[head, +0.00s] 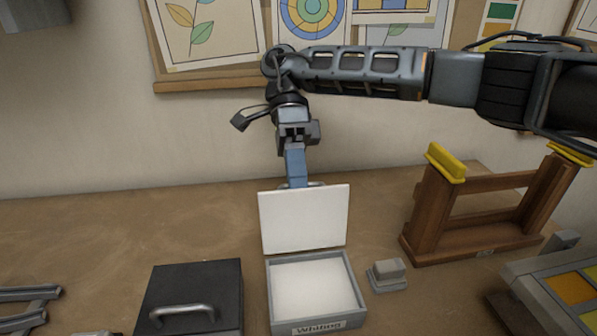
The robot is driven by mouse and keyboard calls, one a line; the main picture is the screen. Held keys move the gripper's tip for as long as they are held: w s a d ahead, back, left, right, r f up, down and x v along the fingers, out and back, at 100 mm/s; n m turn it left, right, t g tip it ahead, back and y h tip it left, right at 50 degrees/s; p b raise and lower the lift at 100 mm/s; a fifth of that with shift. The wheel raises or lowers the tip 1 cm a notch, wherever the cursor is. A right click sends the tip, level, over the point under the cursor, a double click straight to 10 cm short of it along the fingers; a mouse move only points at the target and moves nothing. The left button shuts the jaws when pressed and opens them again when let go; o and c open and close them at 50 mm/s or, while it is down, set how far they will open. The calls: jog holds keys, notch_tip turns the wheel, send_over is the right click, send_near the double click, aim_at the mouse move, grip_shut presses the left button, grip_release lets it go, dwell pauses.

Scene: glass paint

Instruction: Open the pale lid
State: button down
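The pale lid (304,219) stands raised, close to upright, at the back edge of a grey box labelled "Whiting" (361,299). The open box shows a white inside. A bit of a metal handle (317,184) shows just above the lid's top edge, on its far side. My gripper (295,184) points down behind the lid's top edge, at the left end of that handle. Its fingertips are partly hidden by the lid, and I cannot tell whether they are closed on the handle or only beside it.
A dark box (190,285) with a metal handle stands left of the box. A small grey block (387,274) lies to the right. A wooden rack (470,240) with yellow tops stands further right. The bench's back left (120,225) is clear.

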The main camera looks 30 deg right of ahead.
jog(key=shift+d+f, duration=0.1)
jog(key=shift+f, duration=0.35)
jog(key=c, duration=1.2)
grip_release()
jog(key=shift+r, duration=0.2)
notch_tip(320, 180, up, 4)
jog(key=shift+f+b, duration=0.1)
jog(key=shift+b, duration=0.35)
jog(key=s+d+r, duration=0.6)
jog(key=d+r, duration=0.1)
jog(key=d, duration=0.3)
